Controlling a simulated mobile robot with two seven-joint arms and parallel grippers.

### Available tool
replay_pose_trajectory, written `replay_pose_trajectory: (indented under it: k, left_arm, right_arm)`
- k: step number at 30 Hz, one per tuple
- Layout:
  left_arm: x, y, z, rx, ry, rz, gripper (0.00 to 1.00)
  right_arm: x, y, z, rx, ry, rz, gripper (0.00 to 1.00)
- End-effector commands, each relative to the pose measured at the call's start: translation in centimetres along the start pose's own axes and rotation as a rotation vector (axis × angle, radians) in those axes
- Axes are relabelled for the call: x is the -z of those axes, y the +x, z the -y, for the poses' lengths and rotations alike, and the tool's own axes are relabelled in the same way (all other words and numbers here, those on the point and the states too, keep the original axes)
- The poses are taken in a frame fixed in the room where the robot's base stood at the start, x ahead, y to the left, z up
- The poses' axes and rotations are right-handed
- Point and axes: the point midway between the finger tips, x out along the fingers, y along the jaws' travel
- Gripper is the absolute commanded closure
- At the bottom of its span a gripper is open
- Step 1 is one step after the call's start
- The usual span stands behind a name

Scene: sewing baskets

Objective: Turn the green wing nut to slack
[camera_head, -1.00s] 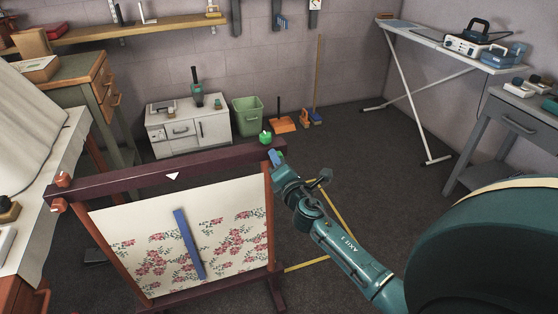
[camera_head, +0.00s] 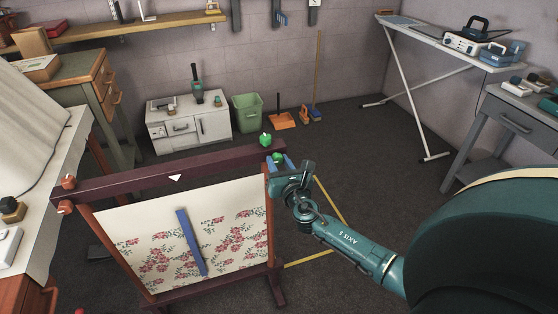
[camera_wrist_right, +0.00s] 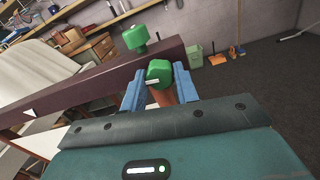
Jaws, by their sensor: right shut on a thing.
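Two green fittings sit at the right end of the dark wooden frame's top bar (camera_head: 120,181). The upper green fitting (camera_head: 265,139) stands on top of the bar; it also shows in the right wrist view (camera_wrist_right: 136,38). The lower green nut (camera_head: 277,157) is on the bar's near side. In the right wrist view this nut (camera_wrist_right: 160,73) lies between the blue fingertips, with an orange-brown post below it. My right gripper (camera_wrist_right: 159,87) is shut on it. Its wing shape is not clear. My left gripper is not in view.
The frame holds floral fabric (camera_head: 235,225) with a blue strip (camera_head: 191,242) on it. Orange fittings (camera_head: 68,183) are at its left end. A white cabinet (camera_head: 188,128) and green bin (camera_head: 248,113) stand behind. The ironing board (camera_head: 450,48) is far right.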

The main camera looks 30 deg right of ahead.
Motion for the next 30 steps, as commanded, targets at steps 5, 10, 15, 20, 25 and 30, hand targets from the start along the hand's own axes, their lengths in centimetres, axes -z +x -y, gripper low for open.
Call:
replay_pose_trajectory:
  k: [5,10,15,20,25,30]
  left_arm:
    - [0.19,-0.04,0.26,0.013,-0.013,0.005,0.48]
    - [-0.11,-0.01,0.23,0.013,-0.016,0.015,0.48]
    - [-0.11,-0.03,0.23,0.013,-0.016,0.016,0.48]
    - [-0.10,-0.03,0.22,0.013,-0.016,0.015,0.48]
    - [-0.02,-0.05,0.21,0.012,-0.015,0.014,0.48]
    - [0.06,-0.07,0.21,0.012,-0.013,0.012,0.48]
  right_arm:
    - [-0.09,0.01,-0.04,-0.001,-0.083,0.000,0.93]
    - [-0.04,0.02,-0.01,-0.001,-0.127,0.000,0.93]
    - [0.00,0.01,0.00,0.000,-0.145,0.000,0.93]
    - [0.02,0.01,0.01,0.000,-0.147,0.000,0.93]
    - [0.01,0.01,0.01,0.000,-0.147,0.000,0.93]
    - [0.00,0.01,0.02,0.000,-0.145,0.000,0.58]
